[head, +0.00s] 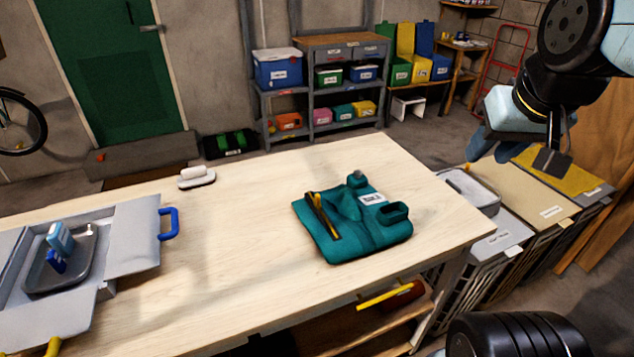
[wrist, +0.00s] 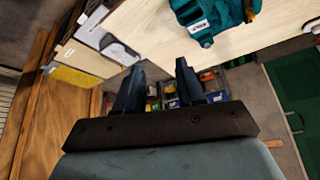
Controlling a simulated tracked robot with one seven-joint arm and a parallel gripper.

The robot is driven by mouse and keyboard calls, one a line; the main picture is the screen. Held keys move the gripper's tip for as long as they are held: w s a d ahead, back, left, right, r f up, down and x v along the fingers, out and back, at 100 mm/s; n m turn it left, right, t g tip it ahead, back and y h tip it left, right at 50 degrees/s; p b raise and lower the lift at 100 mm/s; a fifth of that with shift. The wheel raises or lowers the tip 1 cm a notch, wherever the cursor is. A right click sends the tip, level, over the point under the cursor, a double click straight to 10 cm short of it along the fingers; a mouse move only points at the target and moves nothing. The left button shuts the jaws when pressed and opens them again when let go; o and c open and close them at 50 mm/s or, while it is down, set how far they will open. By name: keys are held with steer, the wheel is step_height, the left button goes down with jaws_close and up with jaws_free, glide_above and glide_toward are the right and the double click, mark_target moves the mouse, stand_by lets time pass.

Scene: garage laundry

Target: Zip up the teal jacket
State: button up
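The teal jacket (head: 352,222) lies folded on the right part of the light wooden table. A dark and orange strip, perhaps the zipper, lies slantwise on its left side. A white label and a dark-rimmed opening are on its right side. The jacket also shows at the top of the wrist view (wrist: 207,18). My gripper (head: 512,158) is raised to the right of the table, well apart from the jacket. In the wrist view its two fingers (wrist: 157,82) stand apart with nothing between them. The zipper's pull is too small to tell.
An open grey case (head: 130,245) with blue and yellow handles lies on the table's left. A small white object (head: 197,177) sits near the back edge. Bins of panels (head: 535,195) stand beyond the right edge. The table (head: 240,250) between case and jacket is clear.

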steer(key=n+g, duration=0.5)
steer(key=g, duration=0.1)
glide_above(317, 195)
step_height(317, 195, down, 10)
step_height(317, 195, down, 13)
steer(key=shift+w+f, duration=0.1)
steer(key=shift+f, duration=0.05)
steer(key=shift+c, duration=0.4)
jaws_close()
stand_by(0.7)
